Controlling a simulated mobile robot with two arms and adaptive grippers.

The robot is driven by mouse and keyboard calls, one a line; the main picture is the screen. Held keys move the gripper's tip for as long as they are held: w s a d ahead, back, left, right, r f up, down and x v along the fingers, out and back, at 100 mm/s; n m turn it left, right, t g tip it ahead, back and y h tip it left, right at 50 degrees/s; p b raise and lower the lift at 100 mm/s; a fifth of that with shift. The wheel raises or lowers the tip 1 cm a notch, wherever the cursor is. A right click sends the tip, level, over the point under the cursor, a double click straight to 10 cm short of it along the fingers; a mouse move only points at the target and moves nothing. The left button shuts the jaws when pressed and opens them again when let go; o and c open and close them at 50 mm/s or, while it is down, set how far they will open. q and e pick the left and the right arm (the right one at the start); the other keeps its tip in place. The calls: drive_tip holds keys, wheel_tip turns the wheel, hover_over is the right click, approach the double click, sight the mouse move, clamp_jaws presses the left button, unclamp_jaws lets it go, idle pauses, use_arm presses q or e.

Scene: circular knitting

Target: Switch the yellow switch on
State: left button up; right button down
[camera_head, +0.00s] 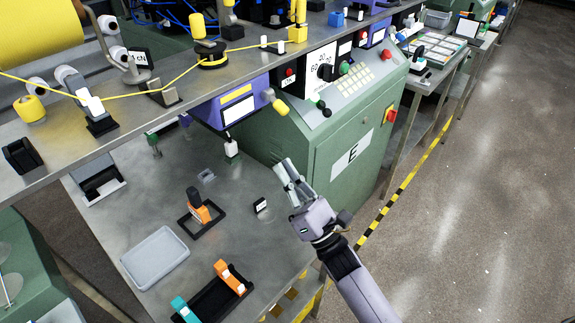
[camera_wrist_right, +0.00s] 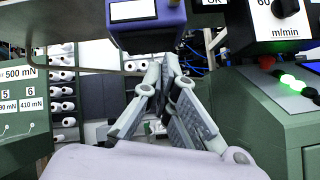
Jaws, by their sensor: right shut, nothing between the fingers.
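A red switch on a yellow plate (camera_head: 391,115) sits on the side face of the green cabinet (camera_head: 338,158) marked E. A yellow rounded knob (camera_head: 280,107) sticks out from the end of the purple box (camera_head: 238,103) under the shelf. I cannot tell for sure which of these is the yellow switch. My right gripper (camera_head: 283,166) is shut and empty, over the right edge of the metal table, left of the cabinet and below the purple box. In the right wrist view its fingertips (camera_wrist_right: 167,66) come together under the purple box (camera_wrist_right: 146,22). My left gripper is not in view.
A grey tray (camera_head: 155,257) and an orange-and-black tool (camera_head: 199,211) are on the table (camera_head: 130,210). The floor at right is clear.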

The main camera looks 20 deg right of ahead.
sight(276, 103)
drive_tip(key=w+r+p, duration=0.1)
drive_tip(key=r, duration=0.1)
drive_tip(key=w+r+p, duration=0.2)
drive_tip(key=r, duration=0.1)
drive_tip(key=w+a+r+p, duration=0.1)
drive_tip(key=r, duration=0.1)
drive_tip(key=shift+w+r, duration=0.15)
drive_tip(key=shift+r, duration=0.2)
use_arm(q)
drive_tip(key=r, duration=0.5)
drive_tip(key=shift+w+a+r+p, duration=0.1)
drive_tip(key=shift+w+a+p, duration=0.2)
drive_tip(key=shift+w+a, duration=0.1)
use_arm(e)
drive_tip(key=shift+d+r, duration=0.1)
drive_tip(key=shift+d, duration=0.05)
